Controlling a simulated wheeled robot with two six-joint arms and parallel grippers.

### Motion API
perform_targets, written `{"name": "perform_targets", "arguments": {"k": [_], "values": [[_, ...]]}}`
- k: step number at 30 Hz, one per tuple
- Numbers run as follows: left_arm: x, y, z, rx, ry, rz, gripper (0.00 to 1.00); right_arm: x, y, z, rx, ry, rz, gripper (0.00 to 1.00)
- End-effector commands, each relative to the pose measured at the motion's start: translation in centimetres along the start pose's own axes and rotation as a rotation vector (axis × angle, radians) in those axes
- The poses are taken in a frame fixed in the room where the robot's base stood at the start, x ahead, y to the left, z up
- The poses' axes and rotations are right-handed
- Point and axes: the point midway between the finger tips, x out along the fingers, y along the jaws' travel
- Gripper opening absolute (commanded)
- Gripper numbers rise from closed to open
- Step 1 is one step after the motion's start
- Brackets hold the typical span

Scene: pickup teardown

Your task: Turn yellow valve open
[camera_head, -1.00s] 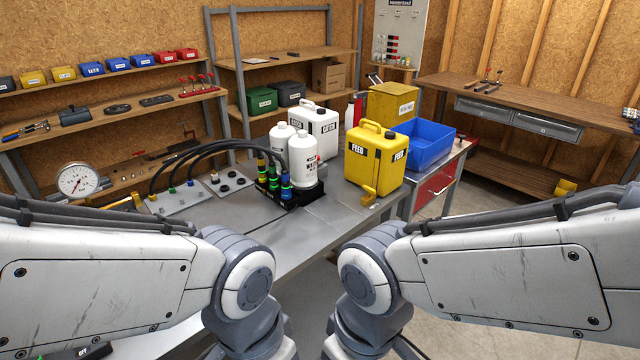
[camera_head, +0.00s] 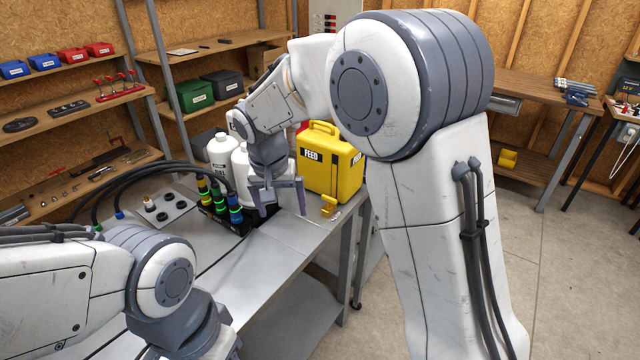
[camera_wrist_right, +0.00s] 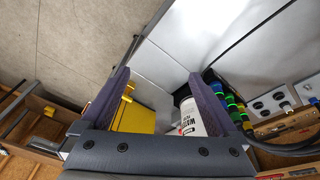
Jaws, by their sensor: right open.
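A yellow FEED canister (camera_head: 332,168) stands upright on the metal bench. A small yellow valve (camera_head: 329,206) sits low at its front, near the bench edge. The valve also shows in the right wrist view (camera_wrist_right: 128,91), beside the left finger. My right gripper (camera_head: 282,207) points down, open and empty, over the bench to the left of the valve and apart from it. In the right wrist view its two fingers (camera_wrist_right: 158,76) spread with bench between them. The canister is partly hidden by a finger there. My left gripper is out of view; only its arm shows.
A black block (camera_head: 227,222) with coloured hose couplings stands just left of my right gripper. White bottles (camera_head: 222,153) are behind it. The bench front (camera_head: 255,262) is clear. Shelves (camera_head: 70,115) line the left wall.

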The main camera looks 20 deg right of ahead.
Motion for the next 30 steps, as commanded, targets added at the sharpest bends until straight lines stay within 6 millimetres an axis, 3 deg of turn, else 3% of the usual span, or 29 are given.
{"name": "perform_targets", "arguments": {"k": [1,3,6,9,17,30], "values": [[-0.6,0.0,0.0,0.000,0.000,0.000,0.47,1.4,1.1,-3.9,0.119,0.021,0.032,0.95],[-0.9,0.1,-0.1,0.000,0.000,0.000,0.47,3.1,2.6,-8.0,0.262,0.057,0.064,0.95],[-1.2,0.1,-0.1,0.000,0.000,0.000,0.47,5.1,4.9,-12.3,0.421,0.102,0.097,0.95],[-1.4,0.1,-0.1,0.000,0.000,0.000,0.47,6.5,6.5,-14.7,0.522,0.132,0.117,0.95],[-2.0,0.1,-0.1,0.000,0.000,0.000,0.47,9.0,7.9,-16.2,0.583,0.149,0.129,0.95],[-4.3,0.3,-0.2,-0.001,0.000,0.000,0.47,16.2,9.0,-17.0,0.580,0.150,0.127,0.95]]}}
